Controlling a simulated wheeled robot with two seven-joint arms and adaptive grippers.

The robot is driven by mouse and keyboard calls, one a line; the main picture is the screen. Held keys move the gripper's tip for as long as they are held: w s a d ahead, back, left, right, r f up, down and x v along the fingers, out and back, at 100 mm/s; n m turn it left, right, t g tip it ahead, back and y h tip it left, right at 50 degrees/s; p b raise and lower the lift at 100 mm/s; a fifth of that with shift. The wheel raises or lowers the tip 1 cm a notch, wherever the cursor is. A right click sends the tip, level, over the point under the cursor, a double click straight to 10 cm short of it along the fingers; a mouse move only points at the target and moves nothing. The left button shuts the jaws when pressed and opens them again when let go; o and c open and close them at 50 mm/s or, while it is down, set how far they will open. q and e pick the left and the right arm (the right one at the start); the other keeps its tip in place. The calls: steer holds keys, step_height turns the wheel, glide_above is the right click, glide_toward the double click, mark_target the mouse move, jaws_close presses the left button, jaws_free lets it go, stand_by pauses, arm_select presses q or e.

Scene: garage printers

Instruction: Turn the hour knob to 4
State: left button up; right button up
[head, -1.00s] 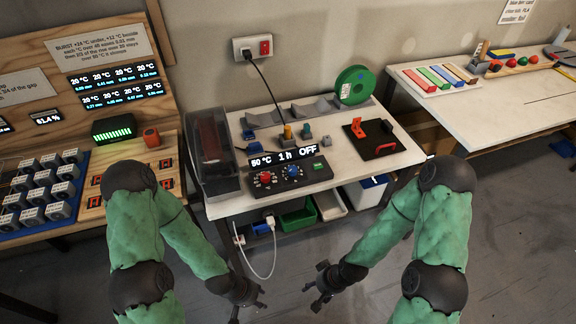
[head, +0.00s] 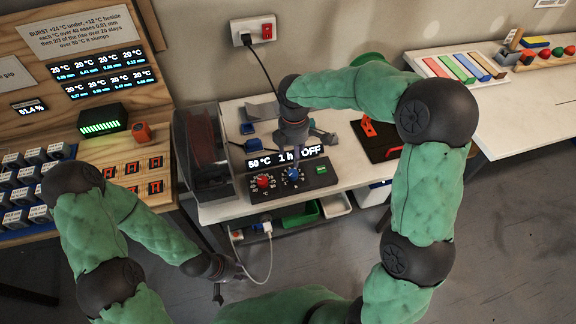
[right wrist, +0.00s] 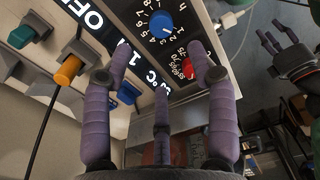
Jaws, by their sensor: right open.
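The dryer's control panel (head: 322,177) carries a blue knob (head: 293,174) with an hour scale and a red temperature knob (head: 264,181). Its display (head: 284,157) reads 50 °C, 1 h, OFF. My right gripper (head: 296,152) is open, pointing down just behind the blue knob and apart from it. In the right wrist view the blue knob (right wrist: 160,24) lies beyond the spread fingertips (right wrist: 152,68), and the red knob (right wrist: 187,68) shows near one finger. My left gripper (head: 230,279) hangs low in front of the table, open and empty.
A dark clear-lidded box (head: 203,155) stands left of the panel. A black plate with a red part (head: 372,135) lies to the right. Coloured fittings (right wrist: 68,70) stand behind the display. A white cable (head: 268,250) hangs at the table front.

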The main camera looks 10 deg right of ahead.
mark_target(293, 173)
step_height(293, 173, down, 10)
steer(key=b, duration=0.4)
steer(key=shift+s+f, duration=0.1)
steer(key=shift+f, duration=0.1)
steer(key=c, duration=1.1)
